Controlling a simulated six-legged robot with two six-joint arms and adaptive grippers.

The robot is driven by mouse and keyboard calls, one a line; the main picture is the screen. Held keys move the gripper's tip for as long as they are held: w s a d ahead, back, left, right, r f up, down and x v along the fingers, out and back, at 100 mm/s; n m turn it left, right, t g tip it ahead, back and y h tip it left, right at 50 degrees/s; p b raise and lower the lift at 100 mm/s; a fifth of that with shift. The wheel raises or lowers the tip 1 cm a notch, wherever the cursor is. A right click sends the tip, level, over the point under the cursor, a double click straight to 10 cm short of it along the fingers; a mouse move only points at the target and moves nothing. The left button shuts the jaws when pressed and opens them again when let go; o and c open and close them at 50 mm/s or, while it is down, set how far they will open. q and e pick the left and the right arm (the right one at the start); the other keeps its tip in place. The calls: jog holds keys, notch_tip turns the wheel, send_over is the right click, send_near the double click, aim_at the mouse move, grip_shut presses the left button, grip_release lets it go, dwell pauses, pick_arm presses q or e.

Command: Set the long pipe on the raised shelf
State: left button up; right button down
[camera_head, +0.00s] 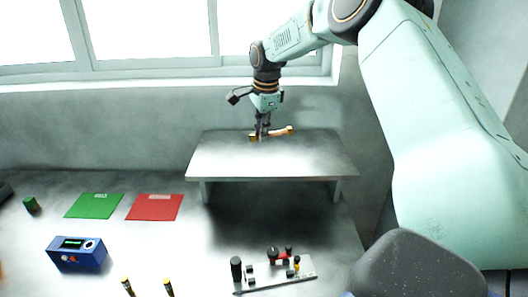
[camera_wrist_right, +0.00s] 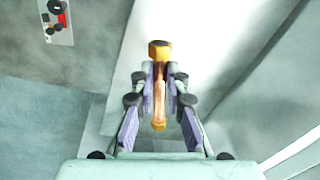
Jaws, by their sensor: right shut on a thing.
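The long pipe (camera_head: 281,131) is copper-coloured with brass-coloured ends and lies roughly level over the back part of the raised shelf (camera_head: 270,162). The shelf is a pale metal plate on legs, at the back of the table. My right gripper (camera_head: 262,136) points down over the shelf and is shut around the pipe, nearer its left end in the head view. In the right wrist view, the pipe (camera_wrist_right: 159,50) sits between the fingers of the gripper (camera_wrist_right: 160,75). I cannot tell whether the pipe touches the shelf. My left gripper is not in view.
A green mat (camera_head: 93,206) and a red mat (camera_head: 154,207) lie left of the shelf. A blue device (camera_head: 77,254), a green cylinder (camera_head: 31,204) and a plate with knobs (camera_head: 274,274) stand on the table. The rest of the shelf top is clear.

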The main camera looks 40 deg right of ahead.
aim_at(263, 168)
jog(key=f, duration=0.1)
jog(key=s+f, duration=0.1)
jog(key=f, duration=0.2)
jog(key=shift+s+d, duration=0.25)
jog(key=shift+s, duration=0.05)
jog(key=f, duration=0.2)
jog(key=w+f+p, duration=0.1)
jog(key=f, duration=0.1)
jog(key=shift+w+a+f, duration=0.1)
jog(key=shift+a+f, duration=0.1)
jog(key=shift+f, duration=0.15)
jog(key=shift+s+d+f, duration=0.1)
jog(key=shift+s+f, duration=0.1)
jog(key=shift+f, duration=0.1)
jog(key=shift+s, duration=0.2)
jog(key=shift+w+f, duration=0.15)
jog(key=shift+w, duration=0.15)
jog(key=c, duration=1.6)
grip_release()
jog(key=shift+w+f, duration=0.1)
jog(key=shift+w, duration=0.05)
jog(key=shift+c, duration=0.2)
jog(key=shift+s, duration=0.35)
jog(key=shift+w+r, duration=0.1)
jog(key=shift+r, duration=0.25)
notch_tip(263, 168, up, 11)
jog(key=s+b, duration=0.1)
jog(key=shift+s+a+r, duration=0.2)
jog(key=shift+s+a, duration=0.2)
jog(key=shift+a, duration=0.05)
